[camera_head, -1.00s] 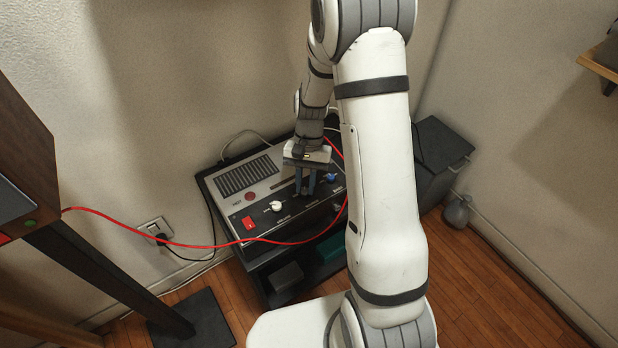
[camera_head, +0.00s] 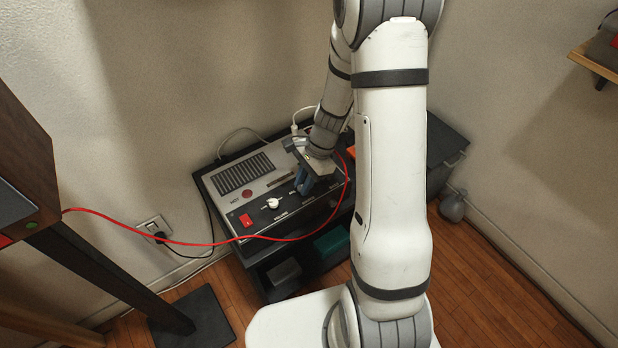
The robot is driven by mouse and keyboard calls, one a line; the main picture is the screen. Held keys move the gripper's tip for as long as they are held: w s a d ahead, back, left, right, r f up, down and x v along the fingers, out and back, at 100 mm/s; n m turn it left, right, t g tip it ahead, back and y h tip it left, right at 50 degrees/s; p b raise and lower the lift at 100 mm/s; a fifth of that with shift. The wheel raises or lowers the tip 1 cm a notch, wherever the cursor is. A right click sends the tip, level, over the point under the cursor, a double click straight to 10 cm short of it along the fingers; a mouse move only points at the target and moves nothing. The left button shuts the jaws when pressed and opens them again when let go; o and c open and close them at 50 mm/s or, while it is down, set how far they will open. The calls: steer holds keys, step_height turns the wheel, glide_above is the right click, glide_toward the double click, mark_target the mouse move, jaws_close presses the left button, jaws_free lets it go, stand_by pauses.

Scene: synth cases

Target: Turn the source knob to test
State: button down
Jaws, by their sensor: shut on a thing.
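The grey device (camera_head: 222,206) with a dark front panel stands on a dark stand by the wall. A white knob (camera_head: 272,203) and a red switch (camera_head: 246,220) show on the left of its panel. My gripper (camera_head: 305,186) is low at the panel, right of the white knob, turned and tilted. Its dark blue fingers are shut on a knob that they hide. The small panel labels are too blurred to read, so I cannot confirm which knob is the source knob.
A red cable (camera_head: 200,244) loops across the front of the device to its right side. A dark bin (camera_head: 446,150) stands behind my arm on the right. A wooden shelf (camera_head: 592,66) juts from the right wall. Wood floor (camera_head: 480,290) is clear at right.

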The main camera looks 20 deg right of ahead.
steer(key=shift+w+r+m+t, duration=0.1)
steer(key=shift+w+m+t, duration=0.2)
steer(key=shift+m, duration=0.3)
steer(key=shift+a, duration=0.1)
steer(key=c, duration=1.3)
jaws_free()
steer(key=shift+s, duration=0.1)
steer(key=p+v, duration=0.1)
steer(key=v, duration=0.6)
steer(key=shift+r, duration=0.25)
